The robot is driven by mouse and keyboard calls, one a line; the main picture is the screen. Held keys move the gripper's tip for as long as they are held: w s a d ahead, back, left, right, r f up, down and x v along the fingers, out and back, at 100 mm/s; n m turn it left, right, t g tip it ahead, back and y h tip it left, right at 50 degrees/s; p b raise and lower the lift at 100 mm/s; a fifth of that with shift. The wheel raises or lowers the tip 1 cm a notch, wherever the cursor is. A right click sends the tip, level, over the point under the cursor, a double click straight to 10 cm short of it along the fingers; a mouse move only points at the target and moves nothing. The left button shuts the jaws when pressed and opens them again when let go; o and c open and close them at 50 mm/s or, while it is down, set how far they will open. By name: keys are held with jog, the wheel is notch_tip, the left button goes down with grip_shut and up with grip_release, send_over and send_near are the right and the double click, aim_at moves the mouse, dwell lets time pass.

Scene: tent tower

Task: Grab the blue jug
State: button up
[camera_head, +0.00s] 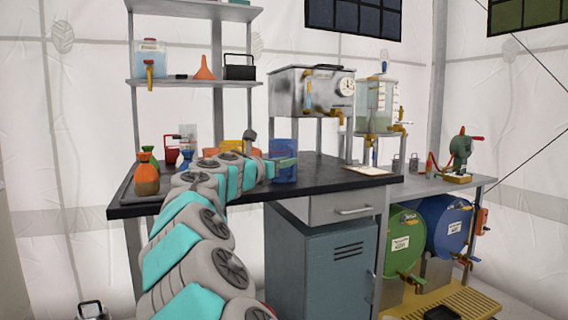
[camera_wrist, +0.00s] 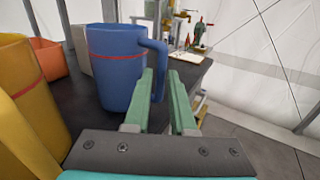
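The blue jug (camera_wrist: 118,68) stands upright on the dark worktop, with a red line round its upper part and its handle (camera_wrist: 159,62) toward the right in the wrist view. In the head view the jug (camera_head: 283,147) is partly hidden by my gripper (camera_head: 284,161). My gripper (camera_wrist: 161,73) is open, its two green fingers apart. In the wrist view the lower part of the handle shows in the gap between the fingers. I cannot tell whether either finger touches it.
A yellow jug (camera_wrist: 22,105) stands close on the left in the wrist view, with an orange container (camera_wrist: 48,58) behind. A metal tank (camera_head: 300,92) and a clear tank (camera_head: 375,105) stand farther back. The worktop's front right is clear.

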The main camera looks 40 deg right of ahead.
jog(key=x, duration=0.5)
jog(key=shift+d, duration=0.15)
jog(key=shift+w+d+r, duration=0.1)
jog(key=shift+w+d, duration=0.05)
jog(key=shift+d, duration=0.35)
grip_shut()
